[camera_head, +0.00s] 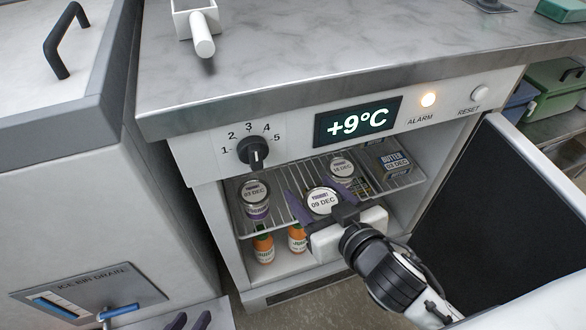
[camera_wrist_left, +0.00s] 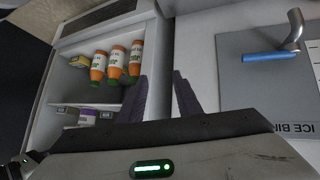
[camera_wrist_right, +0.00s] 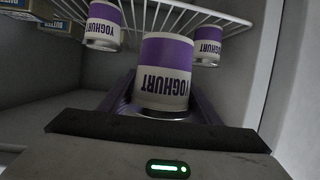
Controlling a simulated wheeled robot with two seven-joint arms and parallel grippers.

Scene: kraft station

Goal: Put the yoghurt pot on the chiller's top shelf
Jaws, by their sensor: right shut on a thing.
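The yoghurt pot (camera_head: 322,201), with a white lid marked 09 DEC, is between the fingers of my right gripper (camera_head: 318,206) at the front of the chiller's top wire shelf (camera_head: 287,208). Its purple and white side shows upside down in the right wrist view (camera_wrist_right: 165,72). My right gripper is shut on it. I cannot tell whether its base touches the wires. My left gripper (camera_head: 189,322) is low at the bottom edge of the head view, away from the shelf. In the left wrist view its fingers (camera_wrist_left: 162,97) are apart and empty.
On the shelf stand a 03 DEC yoghurt pot (camera_head: 256,197), another pot (camera_head: 342,167) behind and butter (camera_head: 394,162) at right. Juice bottles (camera_head: 263,247) stand below. The open chiller door (camera_head: 520,200) is at right. The ice bin drain (camera_head: 90,290) is at left.

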